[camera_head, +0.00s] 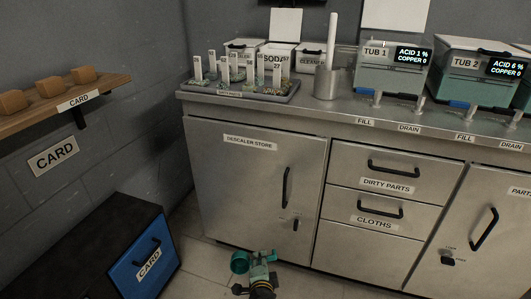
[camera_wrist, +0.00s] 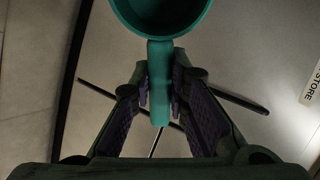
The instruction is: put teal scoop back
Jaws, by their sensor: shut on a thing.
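The teal scoop (camera_head: 240,262) is in my gripper (camera_head: 258,270), low in front of the counter, at the bottom of the head view. In the wrist view the scoop's round cup (camera_wrist: 168,28) is at the top edge, partly cut off. Its handle (camera_wrist: 160,90) runs down between the two fingers of my gripper (camera_wrist: 160,75), which is shut on it.
On the counter stand a tray of several labelled parts (camera_head: 240,93), white bins including one labelled SODA (camera_head: 274,60), a grey pot (camera_head: 326,82), and tubs 1 (camera_head: 385,78) and 2 (camera_head: 465,88). The descaler store door (camera_head: 235,180) is closed. A card box (camera_head: 145,262) stands left.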

